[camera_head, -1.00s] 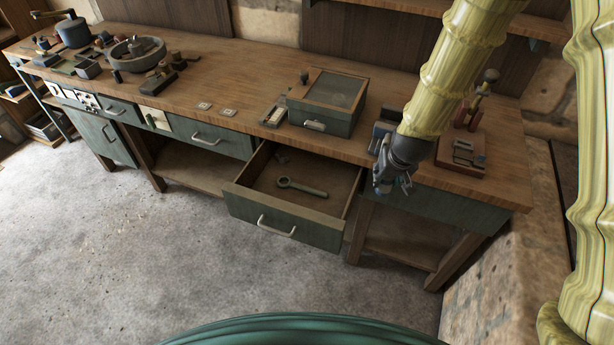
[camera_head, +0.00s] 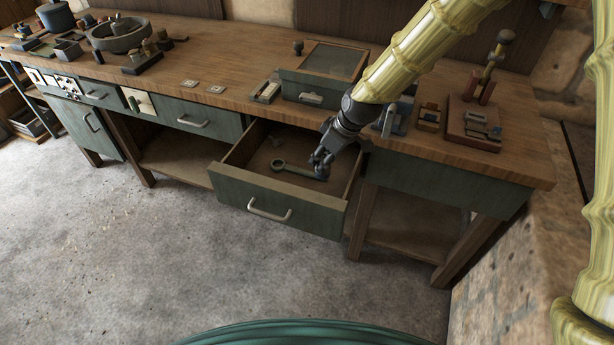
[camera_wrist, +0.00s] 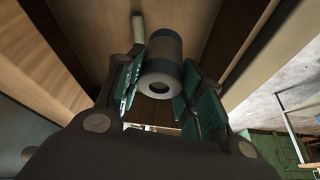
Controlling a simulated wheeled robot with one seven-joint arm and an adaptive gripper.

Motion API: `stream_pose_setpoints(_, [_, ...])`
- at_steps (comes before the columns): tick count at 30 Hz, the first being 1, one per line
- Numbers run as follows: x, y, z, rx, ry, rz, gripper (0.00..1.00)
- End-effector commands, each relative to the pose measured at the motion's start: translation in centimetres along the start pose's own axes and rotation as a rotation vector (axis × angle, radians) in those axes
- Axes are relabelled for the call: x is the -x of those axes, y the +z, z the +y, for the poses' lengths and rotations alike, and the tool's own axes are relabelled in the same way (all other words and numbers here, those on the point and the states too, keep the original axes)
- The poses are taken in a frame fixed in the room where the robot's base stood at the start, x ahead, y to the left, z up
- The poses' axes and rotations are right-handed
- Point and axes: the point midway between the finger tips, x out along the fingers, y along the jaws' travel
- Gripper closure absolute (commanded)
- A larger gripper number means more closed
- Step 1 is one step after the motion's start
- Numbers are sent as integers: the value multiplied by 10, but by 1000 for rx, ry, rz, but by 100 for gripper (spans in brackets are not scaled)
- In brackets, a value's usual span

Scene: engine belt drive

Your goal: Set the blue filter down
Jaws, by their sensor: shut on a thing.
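In the wrist view a short dark cylinder with a lighter grey band and a round hole in its near end, taken as the blue filter (camera_wrist: 162,60), sits between the green finger pads of my gripper (camera_wrist: 160,75). Its colour looks grey-blue in the shade. In the head view my gripper (camera_head: 321,166) points down over the right part of the open drawer (camera_head: 235,190). The filter is too small and covered to make out there. The gripper is shut on it. Whether it touches the drawer floor I cannot tell.
Several small fixtures stand to the right. The drawer's left front floor is clear.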

Motion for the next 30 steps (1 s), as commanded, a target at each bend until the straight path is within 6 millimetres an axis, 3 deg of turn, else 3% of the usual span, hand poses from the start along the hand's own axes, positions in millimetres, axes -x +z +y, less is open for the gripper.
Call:
stream_pose_setpoints(9, [-40,17,-1,2,-3,-3,90])
stream_pose_setpoints(30, [-88,37,-1,1,-1,-1,90])
